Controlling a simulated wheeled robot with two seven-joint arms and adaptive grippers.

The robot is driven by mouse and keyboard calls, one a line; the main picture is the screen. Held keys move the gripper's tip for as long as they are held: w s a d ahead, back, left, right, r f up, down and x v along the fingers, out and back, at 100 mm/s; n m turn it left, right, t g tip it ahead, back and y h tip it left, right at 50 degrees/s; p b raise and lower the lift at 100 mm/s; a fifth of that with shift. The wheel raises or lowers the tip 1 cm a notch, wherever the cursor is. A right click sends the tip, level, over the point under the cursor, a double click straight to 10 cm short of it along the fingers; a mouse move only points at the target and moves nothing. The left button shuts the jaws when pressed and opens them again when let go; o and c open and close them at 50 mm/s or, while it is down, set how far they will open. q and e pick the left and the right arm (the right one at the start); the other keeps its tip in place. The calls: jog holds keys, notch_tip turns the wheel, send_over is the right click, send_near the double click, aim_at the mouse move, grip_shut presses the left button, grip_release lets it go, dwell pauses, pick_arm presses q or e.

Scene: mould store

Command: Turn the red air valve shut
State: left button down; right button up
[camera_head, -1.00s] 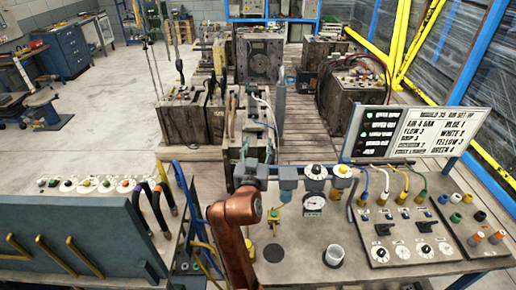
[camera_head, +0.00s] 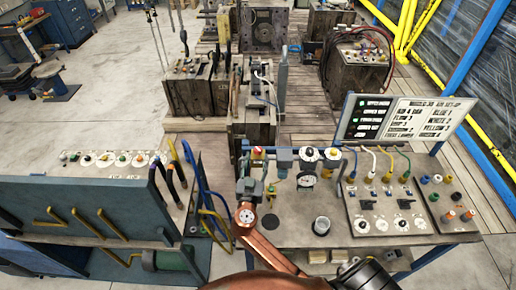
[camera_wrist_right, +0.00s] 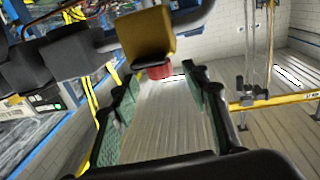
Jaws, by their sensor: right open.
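The red air valve (camera_head: 257,150) is a small red knob with a yellow part, at the left end of the blue pipe on the bench in the head view. In the right wrist view the red knob (camera_wrist_right: 159,71) sits against a yellow block. My right gripper (camera_head: 252,174) is just in front of the valve in the head view, reached by a copper arm link. In the right wrist view the right gripper (camera_wrist_right: 162,88) is open, its fingers spread to either side of the red knob, with nothing held. Whether they touch it I cannot tell. My left gripper is out of view.
A sign board (camera_head: 405,120) stands behind a control panel (camera_head: 385,215).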

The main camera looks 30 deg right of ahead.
aim_at(255, 153)
jog(key=p+x, duration=0.1)
jog(key=x, duration=0.4)
jog(key=shift+c, duration=0.6)
grip_shut()
jog(key=shift+f+b, duration=0.1)
jog(key=shift+b, duration=0.35)
jog(key=m+g+h+b, duration=0.3)
jog(key=g+b, duration=0.1)
jog(key=b, duration=0.3)
jog(key=m+g+h+b, duration=0.2)
jog(key=m+g+b, duration=0.1)
jog(key=b, duration=0.4)
jog(key=shift+w+f+m+g+h, duration=0.15)
jog(key=shift+m+g+h, duration=0.2)
jog(key=shift+g, duration=0.35)
jog(key=shift+r+m+g+h+b, duration=0.25)
jog(key=shift+m+g+b, duration=0.2)
jog(key=shift+g+b, duration=0.35)
